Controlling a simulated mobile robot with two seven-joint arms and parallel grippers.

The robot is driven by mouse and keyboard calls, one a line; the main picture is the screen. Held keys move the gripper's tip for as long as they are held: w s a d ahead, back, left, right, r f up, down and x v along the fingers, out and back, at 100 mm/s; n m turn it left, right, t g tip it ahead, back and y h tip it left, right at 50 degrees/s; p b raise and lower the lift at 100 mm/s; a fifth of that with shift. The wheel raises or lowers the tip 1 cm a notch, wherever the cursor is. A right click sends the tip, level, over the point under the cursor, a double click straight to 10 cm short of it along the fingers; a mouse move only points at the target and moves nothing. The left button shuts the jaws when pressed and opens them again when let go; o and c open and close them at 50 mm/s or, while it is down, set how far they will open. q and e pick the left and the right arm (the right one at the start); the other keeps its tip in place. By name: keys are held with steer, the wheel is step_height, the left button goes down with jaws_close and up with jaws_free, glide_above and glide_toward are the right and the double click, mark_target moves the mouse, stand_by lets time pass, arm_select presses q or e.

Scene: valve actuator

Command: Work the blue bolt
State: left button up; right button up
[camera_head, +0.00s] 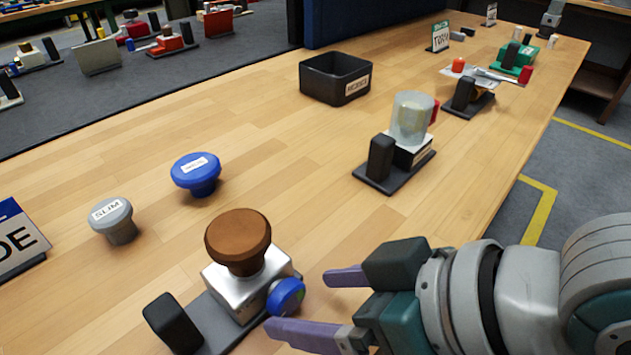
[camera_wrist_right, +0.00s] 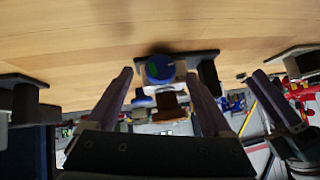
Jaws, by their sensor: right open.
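A brown round knob (camera_head: 238,240) tops the block. My right gripper (camera_head: 305,303) is open, its two purple fingers pointing at the bolt. In the right wrist view the blue bolt (camera_wrist_right: 160,68) shows between the fingertips (camera_wrist_right: 160,78), and the brown knob (camera_wrist_right: 169,104) hangs below it because the picture is upside down. I see no contact. What looks like my left gripper (camera_wrist_right: 278,105) shows at the right there, its opening unclear.
A dark post (camera_head: 172,322) stands on the block's base. Loose blue (camera_head: 195,173) and grey (camera_head: 113,219) knobs sit to the left. A black bin (camera_head: 335,77) is farther back. The tabletop between is clear.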

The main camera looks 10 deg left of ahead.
mark_target(291, 303)
arm_select(q)
steer(key=shift+f, duration=0.35)
arm_select(e)
steer(key=shift+x, duration=1.2)
arm_select(q)
steer(key=shift+a, duration=0.2)
arm_select(e)
steer(key=shift+w+a+f, duration=0.1)
steer(key=shift+a+f, duration=0.1)
steer(key=shift+a, duration=0.05)
jaws_close()
steer(key=t+p, duration=0.1)
steer(key=p, duration=0.1)
steer(key=n+h+p, duration=0.1)
steer(key=p, duration=0.1)
steer(key=shift+s+a+r+t, duration=0.2)
steer(key=shift+s+r+t, duration=0.1)
steer(key=shift+t, duration=0.1)
steer(key=shift+f+n+t+h+p, duration=0.2)
steer(key=shift+n+t+h+p, duration=0.15)
steer(key=shift+t+p, duration=0.2)
arm_select(q)
steer(key=shift+r, duration=2.85)
arm_select(e)
steer(key=shift+f+n+t+h, duration=0.1)
steer(key=shift+n+t+h, duration=0.25)
steer(key=shift+t, duration=0.1)
arm_select(q)
steer(key=shift+a, duration=0.1)
